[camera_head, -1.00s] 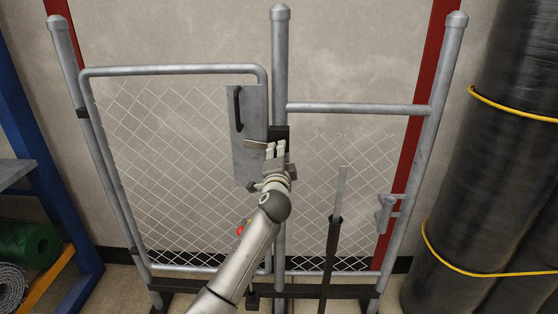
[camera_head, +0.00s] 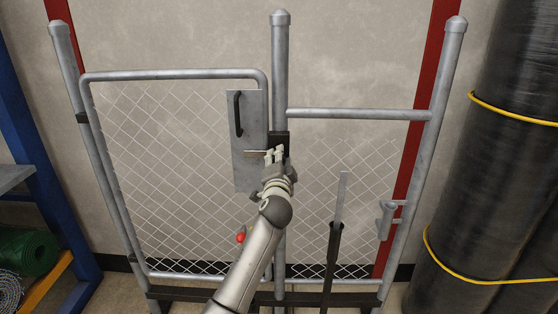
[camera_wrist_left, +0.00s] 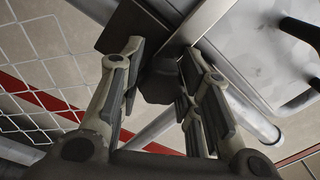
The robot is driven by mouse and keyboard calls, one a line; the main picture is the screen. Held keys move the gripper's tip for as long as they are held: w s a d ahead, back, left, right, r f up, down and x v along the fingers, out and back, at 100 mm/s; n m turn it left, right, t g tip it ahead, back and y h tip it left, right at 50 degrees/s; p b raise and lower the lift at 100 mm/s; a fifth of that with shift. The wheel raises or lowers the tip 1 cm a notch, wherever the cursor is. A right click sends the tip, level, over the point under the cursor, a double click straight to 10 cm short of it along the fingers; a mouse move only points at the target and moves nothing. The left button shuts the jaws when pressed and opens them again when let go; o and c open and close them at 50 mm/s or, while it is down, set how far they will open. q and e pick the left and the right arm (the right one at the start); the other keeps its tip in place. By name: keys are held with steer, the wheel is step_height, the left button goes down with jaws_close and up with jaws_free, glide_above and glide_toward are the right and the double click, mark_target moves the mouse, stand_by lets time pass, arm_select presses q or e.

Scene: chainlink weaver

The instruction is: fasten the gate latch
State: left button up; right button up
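The gate (camera_head: 165,72) is a grey tube frame with chain-link mesh, in line with the middle post (camera_head: 280,55). A grey latch plate (camera_head: 247,120) with a black handle (camera_head: 238,112) is on its right side. A thin latch bar (camera_head: 256,153) runs from the plate towards a dark block (camera_head: 280,138) on the post. My left gripper (camera_head: 273,154) is in front of the bar's right end and hides it. In the left wrist view, my left fingers (camera_wrist_left: 162,75) are apart, with a dark knob (camera_wrist_left: 158,85) between or just behind their tips; contact is unclear. My right gripper is not in view.
A fixed mesh panel (camera_head: 350,114) is right of the post, with a dark upright rod (camera_head: 332,250) in front. A bracket (camera_head: 386,220) sticks out from the right post. Black rolls (camera_head: 505,150) stand at the right. A red knob (camera_head: 240,238) is low on the gate.

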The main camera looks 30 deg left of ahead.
arm_select(q)
steer(key=o, duration=0.4)
steer(key=shift+c, duration=0.2)
steer(key=shift+s, duration=0.1)
steer(key=v, duration=1.1)
steer(key=shift+s+d, duration=0.25)
steer(key=shift+s, duration=0.1)
